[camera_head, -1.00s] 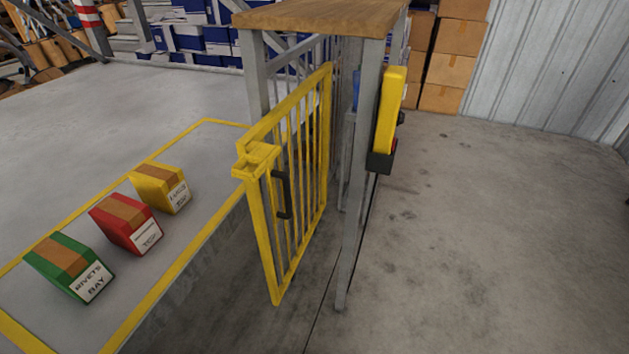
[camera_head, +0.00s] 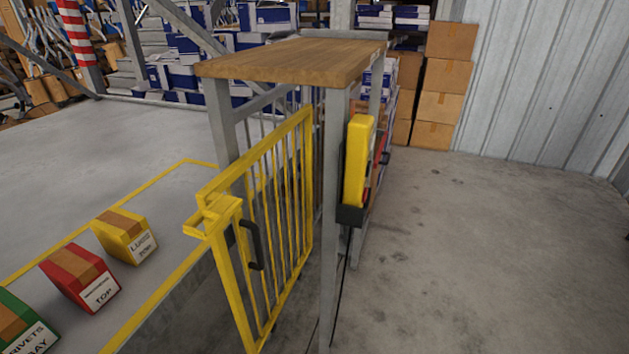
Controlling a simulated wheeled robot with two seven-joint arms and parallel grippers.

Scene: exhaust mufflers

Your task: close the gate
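The yellow barred gate (camera_head: 284,205) stands open in the head view, swung out toward me from the grey frame post (camera_head: 329,200). Its free end is nearest me and carries a yellow latch block (camera_head: 213,212) at the top. A black handle (camera_head: 252,244) is fixed on the gate near that free end. The gate's lower front corner is cut off by the bottom edge of the picture. Neither of my grippers is in view.
A yellow control box (camera_head: 358,160) hangs on the post's right side. A wooden top (camera_head: 295,62) covers the frame. Yellow (camera_head: 125,235), red (camera_head: 80,279) and green (camera_head: 25,325) boxes stand on the platform at left. Cartons (camera_head: 440,90) stand behind; the floor (camera_head: 480,260) at right is clear.

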